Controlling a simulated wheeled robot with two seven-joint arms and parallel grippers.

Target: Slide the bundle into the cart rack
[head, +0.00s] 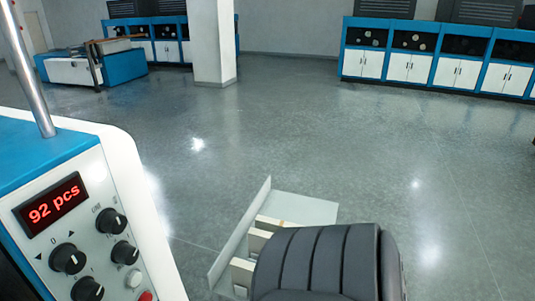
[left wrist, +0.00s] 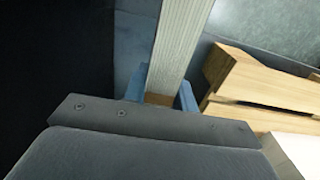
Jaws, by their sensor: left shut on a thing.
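In the left wrist view my left gripper (left wrist: 160,98) is shut on the bundle (left wrist: 178,45), a pale, finely striped strip that runs up and away between its blue fingers. The bundle's far end is cut off by the frame's top edge. Light wooden boards (left wrist: 262,78) lie close to the right of the bundle, with a narrow gap between. I cannot tell whether they belong to the cart rack. In the head view a pale grey angled panel with cream blocks (head: 241,270) may be the rack; it is partly covered. My right gripper is not in view.
A blue and white machine (head: 110,215) with knobs and a red "92 pcs" display stands close on the left. The grey floor (head: 330,130) ahead is clear. Blue cabinets (head: 440,55) line the back right, and a pillar (head: 212,40) stands at the back.

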